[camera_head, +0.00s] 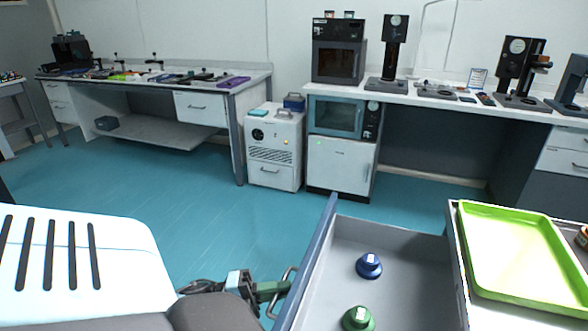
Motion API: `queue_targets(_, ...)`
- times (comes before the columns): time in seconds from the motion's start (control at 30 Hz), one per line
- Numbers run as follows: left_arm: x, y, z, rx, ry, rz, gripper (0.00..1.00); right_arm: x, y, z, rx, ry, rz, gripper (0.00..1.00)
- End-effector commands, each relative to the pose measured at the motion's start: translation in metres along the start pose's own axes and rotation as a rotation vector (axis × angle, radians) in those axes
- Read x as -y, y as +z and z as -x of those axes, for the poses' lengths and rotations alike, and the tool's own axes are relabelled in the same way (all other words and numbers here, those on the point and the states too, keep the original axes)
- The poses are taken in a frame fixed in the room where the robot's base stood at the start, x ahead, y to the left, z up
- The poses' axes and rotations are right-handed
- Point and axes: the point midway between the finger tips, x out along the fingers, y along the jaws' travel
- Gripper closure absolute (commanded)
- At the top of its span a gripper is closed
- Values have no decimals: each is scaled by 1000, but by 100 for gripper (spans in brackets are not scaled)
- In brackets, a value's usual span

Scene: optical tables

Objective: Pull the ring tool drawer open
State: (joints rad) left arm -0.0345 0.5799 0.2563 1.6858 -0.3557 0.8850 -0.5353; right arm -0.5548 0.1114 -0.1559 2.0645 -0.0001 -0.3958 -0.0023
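The ring tool drawer (395,255) stands open at the lower middle, its grey inside in plain view. It holds a blue round piece (369,266) and a green round piece (358,319). The drawer's blue front panel (312,258) faces left and carries a metal loop handle (290,275). My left gripper (272,290) is at this handle, with its greenish fingers around the bar; it looks shut on it. The finger closure is small and partly hidden. My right gripper is not in view.
A bright green tray (465,245) lies on the table top right of the drawer. Teal floor (200,200) is clear between here and the far benches. A white cabinet unit (274,147) and a bench with instruments (440,96) stand at the back.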

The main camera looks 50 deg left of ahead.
Motion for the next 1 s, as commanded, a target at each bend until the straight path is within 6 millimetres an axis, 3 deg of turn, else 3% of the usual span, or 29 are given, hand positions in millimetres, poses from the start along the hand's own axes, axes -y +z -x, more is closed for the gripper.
queue_targets(0.43,0,2,4,1,1,1,100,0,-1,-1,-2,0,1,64)
queue_targets(0.47,0,2,4,1,1,1,87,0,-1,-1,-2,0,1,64)
queue_targets(0.6,0,2,4,1,1,1,68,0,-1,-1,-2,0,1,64)
queue_targets(1.0,0,2,12,3,3,1,68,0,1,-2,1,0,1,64)
